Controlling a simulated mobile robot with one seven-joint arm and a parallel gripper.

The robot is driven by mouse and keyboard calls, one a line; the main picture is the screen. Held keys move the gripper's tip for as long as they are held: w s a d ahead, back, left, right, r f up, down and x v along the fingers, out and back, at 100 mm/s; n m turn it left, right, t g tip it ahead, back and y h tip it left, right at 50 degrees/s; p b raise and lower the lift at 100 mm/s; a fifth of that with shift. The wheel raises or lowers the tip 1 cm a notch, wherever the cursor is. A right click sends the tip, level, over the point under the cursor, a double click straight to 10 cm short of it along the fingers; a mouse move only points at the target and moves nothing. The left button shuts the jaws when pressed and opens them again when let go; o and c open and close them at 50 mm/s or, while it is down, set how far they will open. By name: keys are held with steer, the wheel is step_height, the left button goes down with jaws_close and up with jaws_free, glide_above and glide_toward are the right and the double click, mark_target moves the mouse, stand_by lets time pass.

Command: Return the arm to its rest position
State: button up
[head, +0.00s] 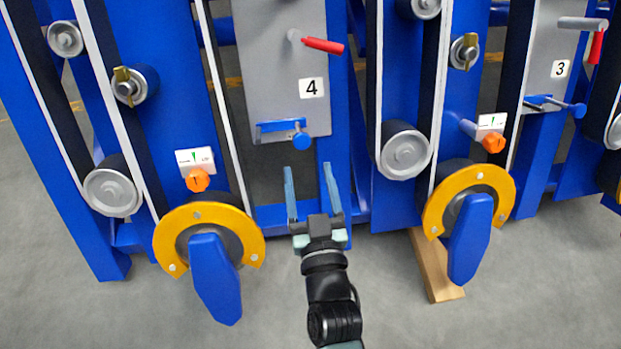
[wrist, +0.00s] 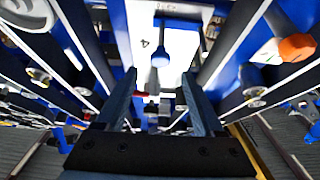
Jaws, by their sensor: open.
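My gripper (head: 310,192) is open and empty in the head view, its two blue-grey fingers pointing up and away from me toward the machine. It is below the blue-knobbed latch (head: 300,141) on the grey panel marked 4 (head: 275,90). A gap shows between the fingertips and the knob. In the wrist view the fingers (wrist: 166,85) stand apart with nothing between them touching. My dark arm reaches up from the bottom of the head view.
Yellow rings with blue handles stand at left (head: 215,275) and right (head: 470,240). Orange knobs (head: 198,180), a red handle (head: 323,45) and belt rollers (head: 405,150) stick out from the blue frame. A wooden block (head: 435,272) lies under it. Grey floor (head: 60,310) in front is clear.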

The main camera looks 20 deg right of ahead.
steer(key=shift+v, duration=0.8)
steer(key=w+a+r+n+t+y+p, duration=0.1)
steer(key=w+a+r+t+p, duration=0.15)
steer(key=r, duration=0.95)
steer(key=w+a+r+n+t+y+p, duration=0.1)
steer(key=w+a+r+p, duration=0.2)
steer(key=r, duration=1)
steer(key=w+a+r+n+t+y+p, duration=0.1)
steer(key=w+a+r+t+p, duration=0.15)
steer(key=r, duration=0.95)
steer(key=s+a+r+t+y+p, duration=0.1)
steer(key=s+a+r+p, duration=0.15)
steer(key=r, duration=0.85)
steer(key=s+a+r+t+p, duration=0.15)
steer(key=s+r+p, duration=0.25)
steer(key=r, duration=0.8)
steer(key=s+a+r+t+y+p, duration=0.1)
steer(key=s+r+t+p, duration=0.15)
steer(key=r, duration=0.85)
step_height(320, 180, up, 35)
steer(key=g+p, duration=0.1)
steer(key=p, duration=3.5)
steer(key=shift+s+r, duration=0.2)
steer(key=shift+s, duration=0.1)
steer(key=shift+a, duration=0.15)
